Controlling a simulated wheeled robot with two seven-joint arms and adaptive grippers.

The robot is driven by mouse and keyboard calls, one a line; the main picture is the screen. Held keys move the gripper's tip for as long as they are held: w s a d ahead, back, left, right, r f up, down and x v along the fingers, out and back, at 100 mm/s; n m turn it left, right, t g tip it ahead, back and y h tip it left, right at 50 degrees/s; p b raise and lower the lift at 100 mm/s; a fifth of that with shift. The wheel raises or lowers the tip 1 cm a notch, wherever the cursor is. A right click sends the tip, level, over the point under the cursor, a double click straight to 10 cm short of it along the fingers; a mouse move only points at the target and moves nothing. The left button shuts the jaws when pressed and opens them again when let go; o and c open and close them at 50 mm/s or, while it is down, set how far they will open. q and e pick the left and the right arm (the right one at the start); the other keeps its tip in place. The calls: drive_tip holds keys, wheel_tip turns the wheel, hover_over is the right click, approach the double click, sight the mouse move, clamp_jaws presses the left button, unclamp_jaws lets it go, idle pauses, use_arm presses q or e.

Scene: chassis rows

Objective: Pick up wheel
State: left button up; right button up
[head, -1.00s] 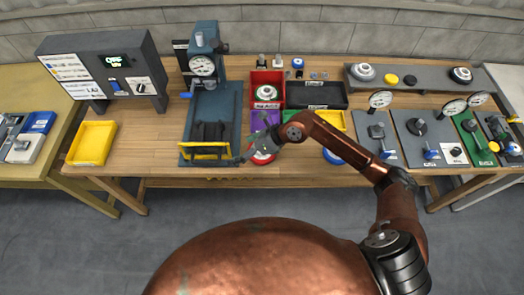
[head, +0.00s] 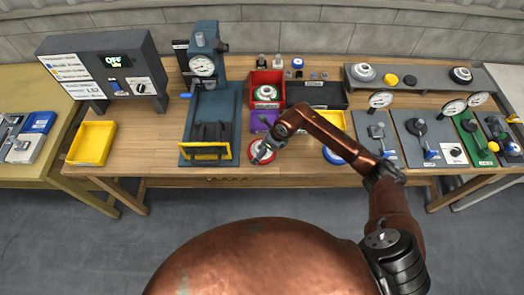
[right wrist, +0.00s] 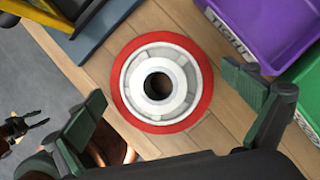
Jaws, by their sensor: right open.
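A wheel with a red rim and a pale grey hub (head: 262,148) lies flat on the wooden bench, just right of the blue press. In the right wrist view the wheel (right wrist: 183,85) is near the middle, with a dark centre hole. My right gripper (head: 261,156) is over the wheel, its fingers partly covering it. In the right wrist view my right gripper (right wrist: 163,86) is open and empty, with one finger on each side of the wheel. My left gripper (right wrist: 32,122) seems to show small at the left of the right wrist view; its jaw state is unclear.
The blue press (head: 211,120) stands close left of the wheel. A purple bin (head: 262,120) and a red bin (head: 256,78) are behind it. A blue-rimmed wheel (head: 333,157) lies to the right, partly behind my arm. A yellow tray (head: 91,143) sits far left.

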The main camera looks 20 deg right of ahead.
drive_tip(key=shift+c, duration=0.3)
drive_tip(key=c, duration=1.3)
drive_tip(key=shift+w+r, duration=0.1)
drive_tip(key=shift+r, duration=0.1)
